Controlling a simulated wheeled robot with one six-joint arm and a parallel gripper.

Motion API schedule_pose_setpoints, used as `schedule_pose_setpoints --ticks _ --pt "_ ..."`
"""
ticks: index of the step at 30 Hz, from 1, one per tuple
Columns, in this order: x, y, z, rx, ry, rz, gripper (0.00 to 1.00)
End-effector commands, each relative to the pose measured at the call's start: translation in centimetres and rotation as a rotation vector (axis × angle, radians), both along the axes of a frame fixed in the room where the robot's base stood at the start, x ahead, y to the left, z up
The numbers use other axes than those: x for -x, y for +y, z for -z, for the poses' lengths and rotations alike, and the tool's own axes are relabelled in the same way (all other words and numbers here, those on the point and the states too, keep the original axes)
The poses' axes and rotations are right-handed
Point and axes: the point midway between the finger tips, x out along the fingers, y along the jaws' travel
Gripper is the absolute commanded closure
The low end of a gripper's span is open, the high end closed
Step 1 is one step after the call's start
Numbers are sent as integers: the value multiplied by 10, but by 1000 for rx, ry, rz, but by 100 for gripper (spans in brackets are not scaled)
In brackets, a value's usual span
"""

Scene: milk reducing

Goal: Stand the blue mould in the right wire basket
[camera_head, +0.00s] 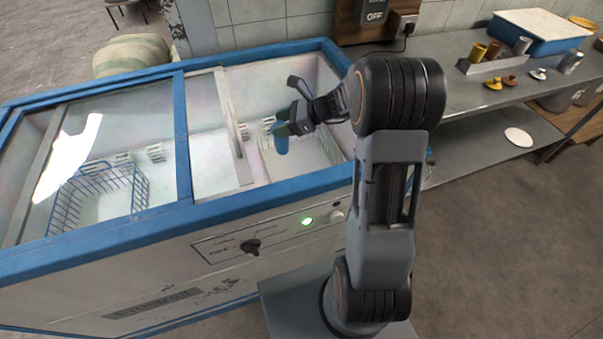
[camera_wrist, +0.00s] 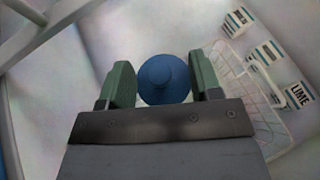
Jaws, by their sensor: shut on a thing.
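The blue mould (camera_head: 281,143) hangs upright from my gripper (camera_head: 281,127) inside the open right part of the chest freezer. In the wrist view the mould (camera_wrist: 163,78) shows as a round blue top between the two green fingers of my gripper (camera_wrist: 164,83), which is shut on it. The right wire basket (camera_head: 312,150) is white and lies low in the freezer, partly behind the mould and gripper. In the wrist view the basket (camera_wrist: 248,105) is to the right of the mould. I cannot tell the mould's height above the freezer floor.
The blue-framed freezer (camera_head: 270,190) has a sliding glass lid (camera_head: 120,130) over its left part, with a blue wire basket (camera_head: 98,195) beneath. Labelled blocks (camera_wrist: 268,55) line the wall by the right basket. A metal bench (camera_head: 455,92) with moulds and a blue-sided tub stands right.

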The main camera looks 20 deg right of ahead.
Motion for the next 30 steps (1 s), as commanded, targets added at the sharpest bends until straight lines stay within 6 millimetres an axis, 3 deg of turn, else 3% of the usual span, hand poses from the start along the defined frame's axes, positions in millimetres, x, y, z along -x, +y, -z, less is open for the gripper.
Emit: schedule_pose_setpoints --ticks 1,3,10,18,24,30 --pt "0 -1 -15 -1 3 14 81" --pt "-1 -2 -20 -2 4 48 81" --pt "-13 -13 -19 1 7 219 81" --pt "-24 -30 19 1 6 379 81" --pt "-26 -33 52 3 4 386 81" --pt "-26 -33 67 2 4 385 81"
